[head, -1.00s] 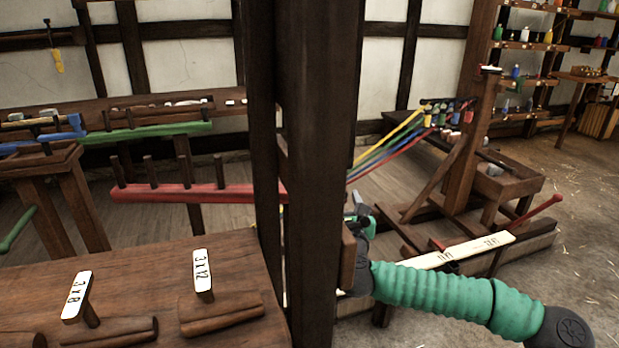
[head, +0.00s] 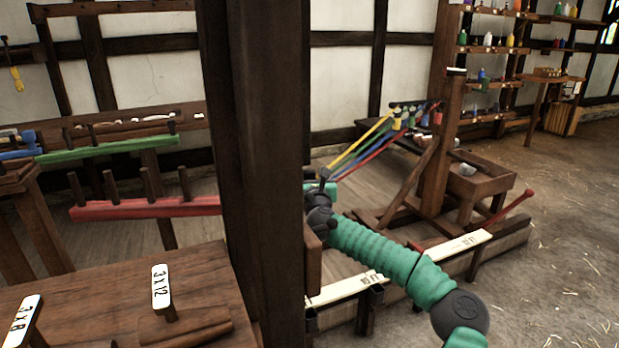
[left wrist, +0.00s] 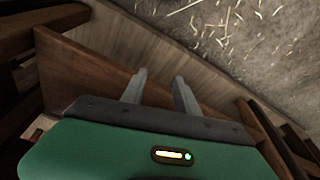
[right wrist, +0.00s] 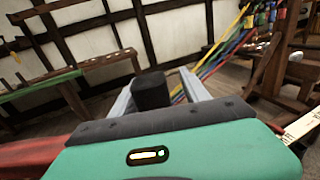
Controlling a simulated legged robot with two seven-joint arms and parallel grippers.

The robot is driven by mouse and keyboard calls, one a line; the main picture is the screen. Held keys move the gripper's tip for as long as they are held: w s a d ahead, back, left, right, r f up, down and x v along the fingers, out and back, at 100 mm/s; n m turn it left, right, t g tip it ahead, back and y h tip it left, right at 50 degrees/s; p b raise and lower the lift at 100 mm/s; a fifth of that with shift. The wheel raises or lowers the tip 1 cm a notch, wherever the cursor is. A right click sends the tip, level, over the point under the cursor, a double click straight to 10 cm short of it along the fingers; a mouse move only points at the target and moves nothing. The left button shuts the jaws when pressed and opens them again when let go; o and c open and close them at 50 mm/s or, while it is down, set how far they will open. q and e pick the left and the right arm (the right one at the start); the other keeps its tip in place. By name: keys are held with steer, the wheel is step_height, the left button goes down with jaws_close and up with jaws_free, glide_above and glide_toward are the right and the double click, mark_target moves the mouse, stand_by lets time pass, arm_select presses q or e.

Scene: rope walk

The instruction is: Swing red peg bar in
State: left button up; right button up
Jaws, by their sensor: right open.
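The red peg bar (head: 145,207) runs level from the left to behind the dark post, with several dark upright pegs on it. A red beam (right wrist: 30,155) shows at the lower left of the right wrist view. In the head view my right gripper (head: 324,184) is just right of the post, partly hidden by it. My left gripper (left wrist: 160,88) is open and empty in its wrist view, above wooden boards.
The dark post (head: 265,180) stands close in front and hides part of the bar. A bench (head: 95,290) with labelled tools is at lower left. Colored strands (head: 365,145) stretch to a wooden stand (head: 440,140). A green peg bar (head: 105,148) lies behind. Open floor (head: 560,270) is at right.

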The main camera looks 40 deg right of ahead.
steer(key=shift+a+r, duration=0.25)
steer(key=shift+a, duration=0.15)
steer(key=shift+c, duration=0.6)
steer(key=shift+a, duration=0.1)
steer(key=shift+c, duration=1.1)
steer(key=shift+d+f, duration=0.1)
steer(key=shift+d, duration=0.15)
jaws_close()
steer(key=shift+a, duration=0.1)
steer(key=shift+f, duration=0.1)
